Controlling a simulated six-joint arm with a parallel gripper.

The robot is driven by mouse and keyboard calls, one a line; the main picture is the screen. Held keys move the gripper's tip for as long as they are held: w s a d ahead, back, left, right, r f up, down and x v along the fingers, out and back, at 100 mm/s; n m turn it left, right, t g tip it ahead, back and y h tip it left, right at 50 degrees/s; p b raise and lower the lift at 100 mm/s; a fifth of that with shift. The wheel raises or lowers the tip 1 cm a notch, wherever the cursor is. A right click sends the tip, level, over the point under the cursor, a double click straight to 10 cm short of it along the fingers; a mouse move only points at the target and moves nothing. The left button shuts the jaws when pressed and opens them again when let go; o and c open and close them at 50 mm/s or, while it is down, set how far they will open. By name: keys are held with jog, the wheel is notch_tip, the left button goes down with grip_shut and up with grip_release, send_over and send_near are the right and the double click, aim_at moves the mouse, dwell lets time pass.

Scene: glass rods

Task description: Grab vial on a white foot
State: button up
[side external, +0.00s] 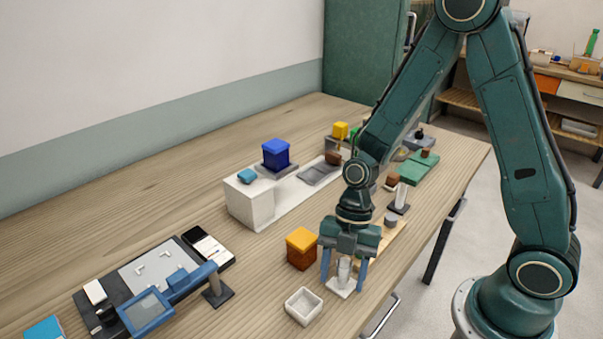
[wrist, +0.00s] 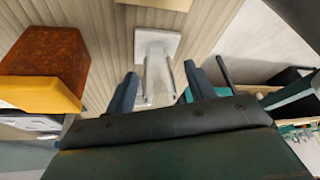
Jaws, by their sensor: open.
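The vial (side external: 344,270) stands upright on a square white foot (side external: 340,288) near the table's front edge. My gripper (side external: 343,284) is open and points down over it, with one blue finger on each side of the vial. In the wrist view the clear vial (wrist: 157,76) and its white foot (wrist: 172,40) show between and beyond the two fingertips (wrist: 158,80). Whether either finger touches the glass cannot be told. The top of the vial is partly hidden by my gripper in the side view.
An orange-topped brown box (side external: 301,249) stands close on the left, also in the wrist view (wrist: 45,70). An empty white tray (side external: 304,306) sits just in front to the left. A blue-framed device (side external: 148,312) lies further left. Bare table (side external: 130,210) stretches behind.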

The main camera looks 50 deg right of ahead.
jog(key=shift+c, duration=0.4)
jog(key=c, duration=1)
jog(key=shift+o, duration=0.2)
jog(key=shift+r, duration=0.15)
notch_tip(320, 180, up, 20)
dwell(0.5)
